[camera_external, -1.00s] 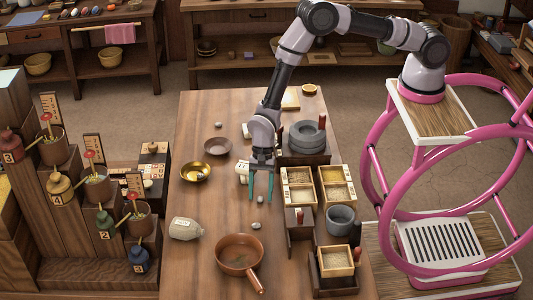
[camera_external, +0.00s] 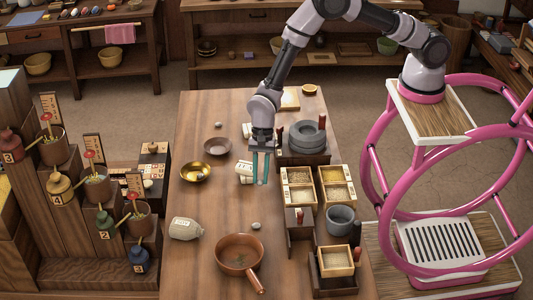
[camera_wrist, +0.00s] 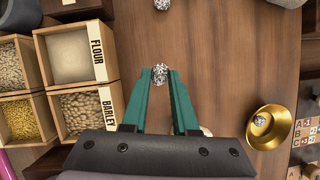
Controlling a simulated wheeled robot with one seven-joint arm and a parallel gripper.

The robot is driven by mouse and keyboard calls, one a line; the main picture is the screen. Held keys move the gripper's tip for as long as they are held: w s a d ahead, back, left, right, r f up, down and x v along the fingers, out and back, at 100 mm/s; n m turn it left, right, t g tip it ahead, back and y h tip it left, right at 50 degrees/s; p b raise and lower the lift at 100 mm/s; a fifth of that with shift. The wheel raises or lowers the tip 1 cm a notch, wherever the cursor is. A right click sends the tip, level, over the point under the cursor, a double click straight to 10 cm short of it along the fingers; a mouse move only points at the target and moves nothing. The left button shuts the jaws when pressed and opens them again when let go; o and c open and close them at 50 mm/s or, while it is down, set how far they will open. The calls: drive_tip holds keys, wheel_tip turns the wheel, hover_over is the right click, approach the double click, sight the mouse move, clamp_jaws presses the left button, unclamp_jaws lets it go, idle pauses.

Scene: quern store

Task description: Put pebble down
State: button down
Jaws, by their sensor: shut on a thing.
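My gripper (camera_external: 261,183) is shut over the wooden table, and its teal fingers point down. In the wrist view, its fingertips (camera_wrist: 160,74) grip a small speckled grey-white pebble (camera_wrist: 160,70). The held pebble is too small to make out clearly in the external view. Another pebble (camera_external: 256,226) lies on the bare table nearer the front, and a speckled stone (camera_wrist: 162,4) shows at the top edge of the wrist view. A brass bowl (camera_external: 183,173) stands left of the gripper; in the wrist view a pebble (camera_wrist: 260,120) lies inside it.
Right of the gripper are grain boxes, including flour (camera_wrist: 70,55) and barley (camera_wrist: 88,112), and a grey stone quern (camera_external: 307,136). A white container (camera_external: 244,172) sits just left of the fingers.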

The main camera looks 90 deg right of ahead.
drive_tip(key=w+d+r+m+t+h, duration=0.2)
drive_tip(key=w+d+r+m, duration=0.1)
drive_tip(key=w+d+m, duration=0.5)
drive_tip(key=w+d+r+m+t+h, duration=0.2)
drive_tip(key=w+d+m, duration=0.5)
drive_tip(key=w+m, duration=0.15)
drive_tip(key=shift+n, duration=0.35)
drive_tip(key=f, duration=0.9)
drive_tip(key=shift+w+a+f, duration=0.1)
drive_tip(key=shift+w+f, duration=0.1)
drive_tip(key=shift+w, duration=0.1)
drive_tip(key=shift+g, duration=0.3)
drive_tip(key=c, duration=0.7)
unclamp_jaws()
drive_tip(key=shift+f, duration=0.1)
